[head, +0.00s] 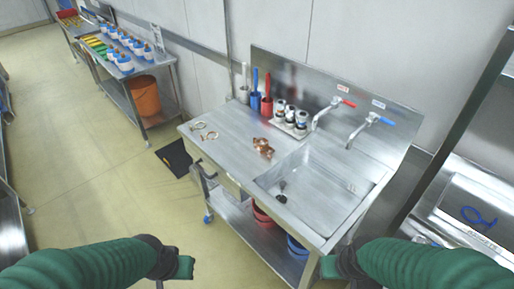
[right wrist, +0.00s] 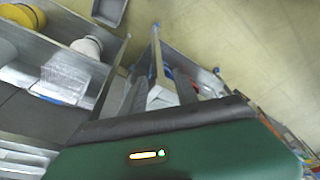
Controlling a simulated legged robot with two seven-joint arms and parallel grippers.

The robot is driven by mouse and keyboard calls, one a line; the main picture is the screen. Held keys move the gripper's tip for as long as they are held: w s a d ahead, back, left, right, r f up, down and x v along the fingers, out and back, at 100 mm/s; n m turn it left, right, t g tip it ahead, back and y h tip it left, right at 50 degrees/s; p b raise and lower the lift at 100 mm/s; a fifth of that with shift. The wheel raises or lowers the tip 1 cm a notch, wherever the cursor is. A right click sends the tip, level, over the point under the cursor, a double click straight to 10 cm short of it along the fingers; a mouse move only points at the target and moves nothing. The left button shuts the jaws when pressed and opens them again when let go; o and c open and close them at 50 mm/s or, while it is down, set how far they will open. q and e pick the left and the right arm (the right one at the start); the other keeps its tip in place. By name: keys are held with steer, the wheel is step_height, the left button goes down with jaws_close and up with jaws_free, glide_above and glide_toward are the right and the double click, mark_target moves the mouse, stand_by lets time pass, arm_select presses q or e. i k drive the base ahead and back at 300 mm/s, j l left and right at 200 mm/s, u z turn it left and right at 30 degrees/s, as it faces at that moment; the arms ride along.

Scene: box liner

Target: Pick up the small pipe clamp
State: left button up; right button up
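Two small ring-shaped metal clamps lie on the left part of the steel sink counter (head: 225,120) in the head view. One clamp (head: 199,126) is farther back and left, the other clamp (head: 210,136) nearer and right. They look close in size; I cannot tell which is the small pipe clamp. My left gripper (head: 187,267) is at the lower left, in front of the counter and well apart from the clamps. My right gripper (head: 328,267) is in front of the sink side. Neither gripper visibly holds anything, and their finger gaps do not show clearly.
A copper fitting (head: 263,148) lies between the clamps and the sink basin (head: 318,192). Taps are at the right.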

mark_target(270, 150)
steer(key=i+j+u, duration=0.25)
steer(key=i, duration=0.3)
steer(key=i+u, duration=0.2)
steer(key=i, duration=0.35)
